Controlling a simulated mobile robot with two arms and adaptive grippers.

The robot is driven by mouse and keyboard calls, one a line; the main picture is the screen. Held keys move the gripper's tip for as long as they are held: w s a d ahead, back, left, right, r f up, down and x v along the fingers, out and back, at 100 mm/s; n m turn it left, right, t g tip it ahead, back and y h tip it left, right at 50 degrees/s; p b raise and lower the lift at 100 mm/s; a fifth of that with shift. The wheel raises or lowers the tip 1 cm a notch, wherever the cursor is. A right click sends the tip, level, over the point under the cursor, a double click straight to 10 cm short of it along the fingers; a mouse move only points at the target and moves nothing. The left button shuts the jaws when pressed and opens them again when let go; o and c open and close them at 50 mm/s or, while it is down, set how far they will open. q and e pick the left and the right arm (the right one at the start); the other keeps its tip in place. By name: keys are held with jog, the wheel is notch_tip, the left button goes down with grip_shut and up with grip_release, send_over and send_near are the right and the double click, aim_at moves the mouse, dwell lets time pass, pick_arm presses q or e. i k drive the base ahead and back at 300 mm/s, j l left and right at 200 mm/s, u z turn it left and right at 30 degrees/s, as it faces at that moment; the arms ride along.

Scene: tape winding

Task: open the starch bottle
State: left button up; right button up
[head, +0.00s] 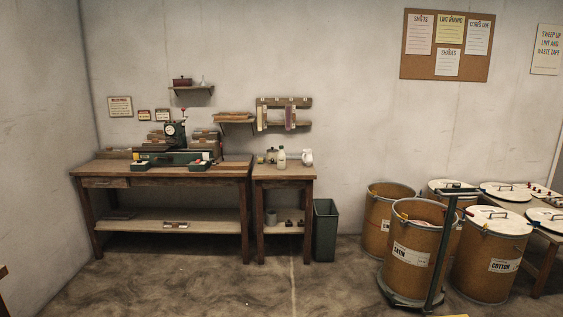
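A pale bottle (281,158), possibly the starch bottle, stands upright on the small side table (270,173) across the room. Its label and cap are too small to read or judge. A white rounded jug-like thing (307,157) stands to its right on the same table, and small jars (270,156) stand to its left. A small pale bottle-shaped thing (203,80) also stands on the upper wall shelf. Neither of my grippers shows in the head view.
A longer workbench (150,181) with a green-based machine (172,157) adjoins the side table at left. A green bin (326,230) stands at its right. Large drums (388,220) and a wheeled drum (411,262) fill the right. Open floor (200,285) lies in front.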

aim_at(280, 155)
jog(key=i+z, duration=0.45)
jog(key=i, duration=2.3)
